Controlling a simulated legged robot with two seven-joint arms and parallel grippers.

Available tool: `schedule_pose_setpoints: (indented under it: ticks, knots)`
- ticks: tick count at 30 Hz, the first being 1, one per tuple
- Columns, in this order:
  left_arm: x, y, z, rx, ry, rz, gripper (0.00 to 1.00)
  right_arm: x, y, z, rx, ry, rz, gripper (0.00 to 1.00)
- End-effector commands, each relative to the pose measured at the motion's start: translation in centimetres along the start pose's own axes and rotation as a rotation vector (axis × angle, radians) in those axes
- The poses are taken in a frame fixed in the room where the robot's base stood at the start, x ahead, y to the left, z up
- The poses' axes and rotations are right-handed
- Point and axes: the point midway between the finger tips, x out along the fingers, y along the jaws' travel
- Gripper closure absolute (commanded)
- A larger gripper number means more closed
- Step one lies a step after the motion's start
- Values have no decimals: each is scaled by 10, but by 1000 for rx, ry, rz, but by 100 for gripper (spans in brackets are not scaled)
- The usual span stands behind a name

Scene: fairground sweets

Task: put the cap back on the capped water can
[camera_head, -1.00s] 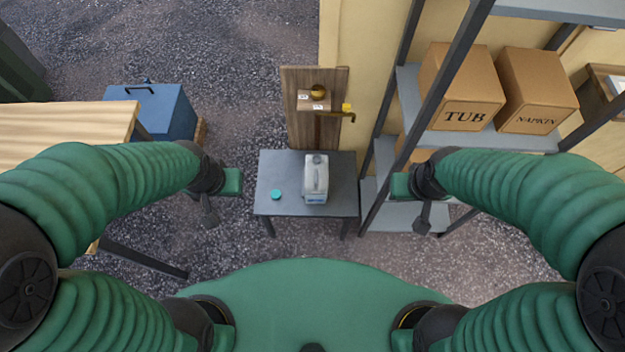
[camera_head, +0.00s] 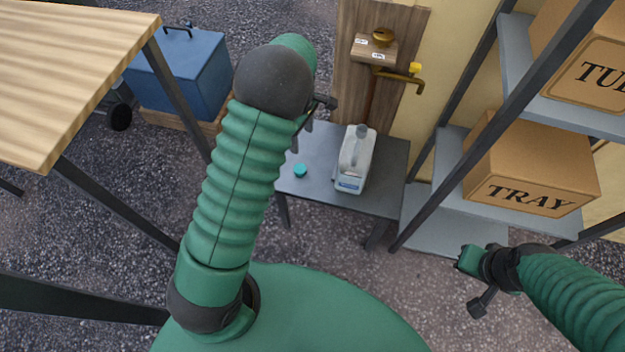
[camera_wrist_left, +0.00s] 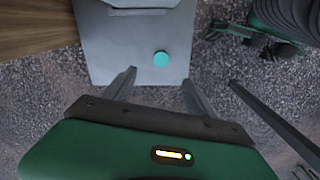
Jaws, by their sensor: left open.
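The water can (camera_head: 355,162), a pale translucent jug with a blue label, stands upright on a small grey table (camera_head: 385,160). Its grey neck (camera_head: 361,131) shows no teal cap on it. The teal cap (camera_head: 300,170) lies on the table to the left of the can, near the front edge; it also shows in the left wrist view (camera_wrist_left: 161,58). My left gripper (camera_head: 297,138) is over the table's left side, its two fingers (camera_wrist_left: 160,92) apart and empty, with the cap ahead of them. My right gripper (camera_head: 464,260) hangs at the right, away from the table; its jaws are unclear.
A wooden board with a brass tap (camera_head: 398,77) stands behind the table. A grey shelf with cardboard boxes (camera_head: 530,175) is close on the right. A wooden table (camera_head: 70,70) and a blue box (camera_head: 185,80) are at the left. Gravel lies between.

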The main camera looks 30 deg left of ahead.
Motion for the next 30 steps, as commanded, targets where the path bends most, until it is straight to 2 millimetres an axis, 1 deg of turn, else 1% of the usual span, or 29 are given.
schedule_pose_setpoints:
  ticks: [1, 10, 13, 14, 17, 24, 27, 30]
  knots:
    - [7, 2, -2, -16, 2, -1, 35, 6, 0, 1, 0, 1, 0, 100]
    - [5, 3, -2, -26, 1, -3, 35, 3, 0, 0, 0, 1, 0, 100]
    - [12, 2, -2, -26, 1, -4, 35, 6, 0, 1, 0, 1, 0, 100]
    - [16, 2, -2, -26, 1, -4, 35, 8, 0, 2, 0, 1, 0, 100]
    - [38, 2, -2, -26, 0, -6, 35, 16, 0, 3, 0, 1, 0, 100]
    - [91, 1, -3, -25, 1, -5, 35, 33, 0, 8, 0, 1, 0, 100]
    - [110, 1, -3, -25, 1, -4, 35, 38, 0, 9, 0, 1, 0, 100]
    - [120, 2, -3, -25, 2, -3, 35, 41, 0, 9, 0, 1, 0, 100]
